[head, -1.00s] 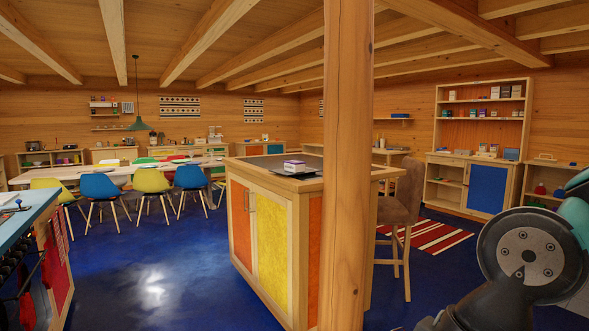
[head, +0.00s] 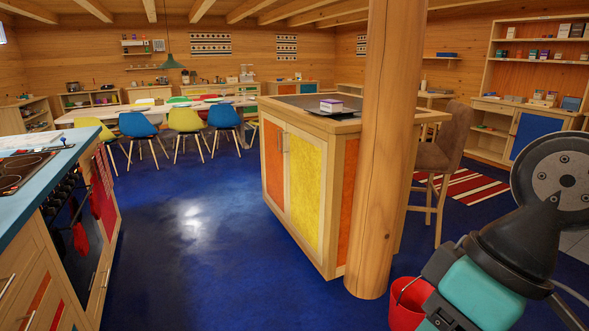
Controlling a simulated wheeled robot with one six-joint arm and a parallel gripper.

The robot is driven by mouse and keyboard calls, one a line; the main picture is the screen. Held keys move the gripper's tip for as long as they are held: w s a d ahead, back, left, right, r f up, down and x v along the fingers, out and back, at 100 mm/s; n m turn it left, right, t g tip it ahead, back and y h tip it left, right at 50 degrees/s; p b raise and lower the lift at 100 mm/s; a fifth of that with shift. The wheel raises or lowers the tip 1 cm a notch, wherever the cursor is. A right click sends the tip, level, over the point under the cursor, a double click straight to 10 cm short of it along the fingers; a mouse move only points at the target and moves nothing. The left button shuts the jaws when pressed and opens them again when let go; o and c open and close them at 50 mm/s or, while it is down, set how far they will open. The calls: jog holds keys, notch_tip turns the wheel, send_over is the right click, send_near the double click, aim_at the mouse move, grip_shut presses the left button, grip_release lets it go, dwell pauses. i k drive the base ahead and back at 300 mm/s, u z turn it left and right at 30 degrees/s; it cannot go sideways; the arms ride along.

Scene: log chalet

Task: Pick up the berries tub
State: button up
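A small purple and white tub (head: 331,105), perhaps the berries tub, sits on a dark flat tray (head: 313,112) on top of the wooden island (head: 303,190). Its label is too small to read. My arm shows at the lower right, well apart from the tub. The fingers of my gripper are not in view.
A thick wooden post (head: 383,150) stands at the island's right front corner. A red bucket (head: 408,303) is by the post's foot. A stove counter (head: 45,170) is at the left. A brown chair (head: 438,150) is right of the post. The blue floor between counter and island is clear.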

aim_at(331, 106)
jog(key=u, duration=0.3)
jog(key=i, duration=1.9)
jog(key=u, duration=0.2)
jog(key=i, duration=2.3)
jog(key=z, duration=0.25)
